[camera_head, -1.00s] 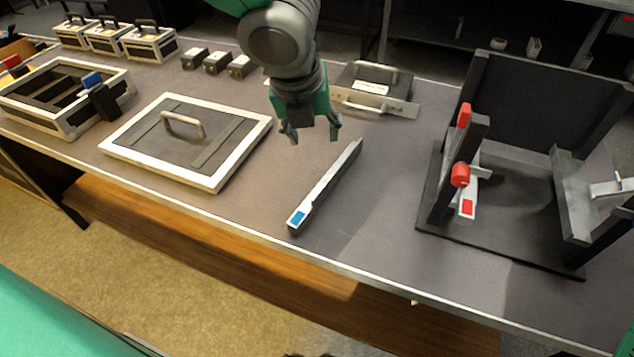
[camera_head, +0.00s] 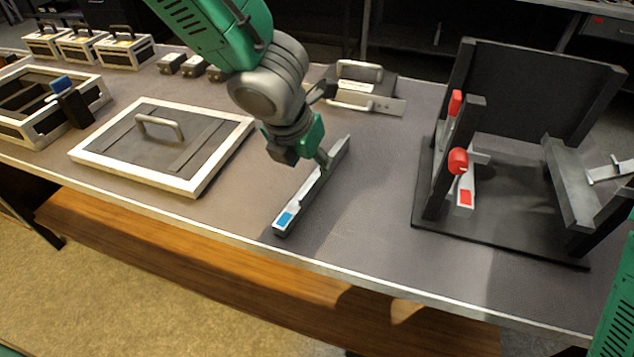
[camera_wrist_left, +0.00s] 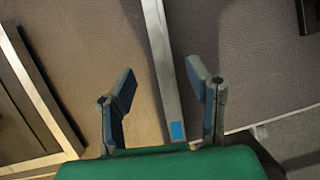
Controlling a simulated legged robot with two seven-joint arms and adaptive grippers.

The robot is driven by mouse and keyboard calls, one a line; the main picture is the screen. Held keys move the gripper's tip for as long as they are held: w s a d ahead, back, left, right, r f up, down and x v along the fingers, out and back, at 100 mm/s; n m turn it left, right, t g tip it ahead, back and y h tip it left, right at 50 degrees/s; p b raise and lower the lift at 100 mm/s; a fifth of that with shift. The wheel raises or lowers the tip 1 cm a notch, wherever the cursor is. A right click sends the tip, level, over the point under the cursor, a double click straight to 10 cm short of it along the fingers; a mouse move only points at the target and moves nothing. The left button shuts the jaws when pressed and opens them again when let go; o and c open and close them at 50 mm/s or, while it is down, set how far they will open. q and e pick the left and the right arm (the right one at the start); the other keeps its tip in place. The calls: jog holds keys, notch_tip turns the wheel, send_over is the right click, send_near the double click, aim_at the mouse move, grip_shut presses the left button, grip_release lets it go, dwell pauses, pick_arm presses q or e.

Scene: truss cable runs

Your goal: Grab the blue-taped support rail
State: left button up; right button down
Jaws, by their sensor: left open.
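The support rail (camera_head: 312,190) is a long grey bar lying on the table, with a blue tape patch (camera_head: 285,219) at its near end. My left gripper (camera_head: 311,166) is over the rail's middle to far part, pointing down; its arm hides one finger in the head view. In the left wrist view, the open fingers of the left gripper (camera_wrist_left: 163,92) stand either side of the rail (camera_wrist_left: 162,60), with gaps on both sides. The blue tape (camera_wrist_left: 177,131) shows near the gripper's base there. My right gripper is not in view.
A white-framed panel with a handle (camera_head: 165,145) lies left of the rail. A dark fixture (camera_head: 500,222) with red-marked parts stands at the right. A handled plate (camera_head: 375,102) lies behind. The table between rail and fixture is clear.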

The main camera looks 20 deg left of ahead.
aim_at(313, 178)
pick_arm(q)
jog(key=b+x, duration=0.2)
jog(key=x, duration=0.1)
jog(key=s+b+x, duration=0.1)
jog(key=shift+w+f, duration=0.2)
jog(key=shift+f, duration=0.3)
jog(key=shift+w+d+f, duration=0.15)
grip_shut()
jog(key=shift+r, duration=0.25)
